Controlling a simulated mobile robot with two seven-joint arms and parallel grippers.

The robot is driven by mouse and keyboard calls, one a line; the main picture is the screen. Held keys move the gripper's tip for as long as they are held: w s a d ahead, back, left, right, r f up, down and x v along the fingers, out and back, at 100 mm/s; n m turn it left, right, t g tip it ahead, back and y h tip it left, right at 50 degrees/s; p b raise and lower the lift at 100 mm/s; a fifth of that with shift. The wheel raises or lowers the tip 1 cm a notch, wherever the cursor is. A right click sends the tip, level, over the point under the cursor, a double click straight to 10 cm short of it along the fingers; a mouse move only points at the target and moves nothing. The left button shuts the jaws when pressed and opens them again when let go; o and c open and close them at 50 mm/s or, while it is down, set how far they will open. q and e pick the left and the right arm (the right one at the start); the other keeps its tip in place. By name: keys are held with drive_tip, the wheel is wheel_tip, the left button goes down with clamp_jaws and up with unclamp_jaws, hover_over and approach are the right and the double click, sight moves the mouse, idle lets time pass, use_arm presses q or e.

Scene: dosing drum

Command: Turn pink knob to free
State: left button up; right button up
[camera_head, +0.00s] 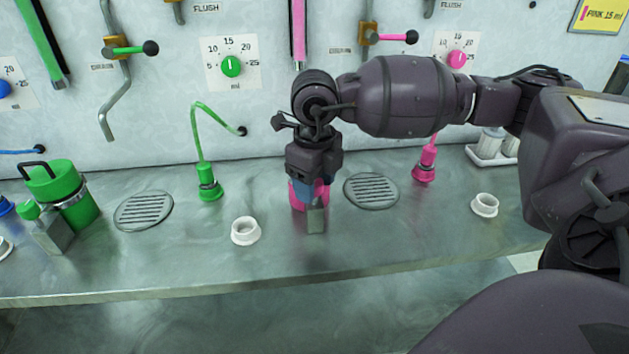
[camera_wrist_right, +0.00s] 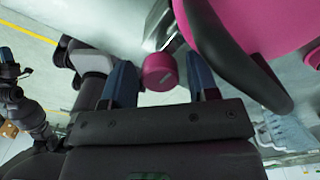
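In the right wrist view a round pink knob (camera_wrist_right: 160,72) shows between the two blue fingers of my right gripper (camera_wrist_right: 162,84). The gripper is open, with a gap on each side of the knob. A pink drum (camera_wrist_right: 250,25) with a dark handle and a metal block beside it stand close by. In the head view my right gripper (camera_head: 312,183) points down over the drum, hiding most of the drum and the knob; the metal block (camera_head: 316,222) shows below. A pink dial (camera_head: 456,59) is on the wall panel.
A green drum (camera_head: 80,205) stands at left on the steel counter (camera_head: 160,255). Round drain grates (camera_head: 143,210) (camera_head: 371,191), white cups (camera_head: 245,231) (camera_head: 485,205), a green spout (camera_head: 208,184) and a pink spout (camera_head: 425,170) stand around. The front of the counter is mostly clear.

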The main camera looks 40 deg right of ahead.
drive_tip(key=c, duration=0.7)
drive_tip(key=shift+c, duration=0.2)
